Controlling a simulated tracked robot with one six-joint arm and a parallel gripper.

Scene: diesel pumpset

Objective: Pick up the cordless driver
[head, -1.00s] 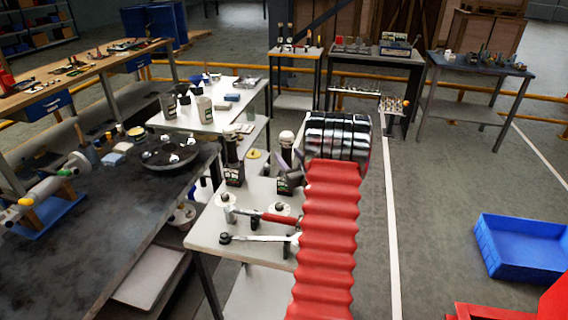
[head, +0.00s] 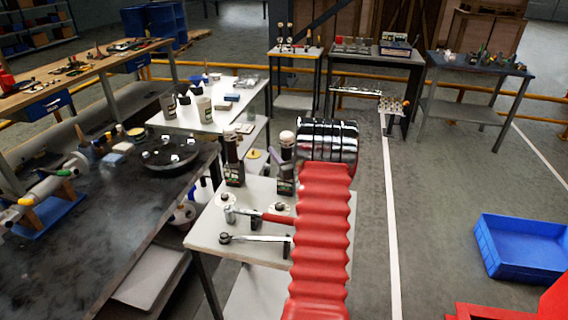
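Two dark upright tools stand on the small white table (head: 215,238), each on a block-like base with a small label. Both look like cordless drivers. The left driver (head: 233,163) is in plain view. My arm's red ribbed sleeve and shiny ringed joint reach forward over the right side of this table. My gripper is hidden behind the arm, so its fingers and anything between them do not show.
A torque wrench with a red handle (head: 268,217) and a long chrome wrench (head: 255,239) lie in front of the drivers. A dark bench with a round black plate (head: 170,157) stands left. A blue bin (head: 525,247) sits on the floor right. The floor right of my arm is open.

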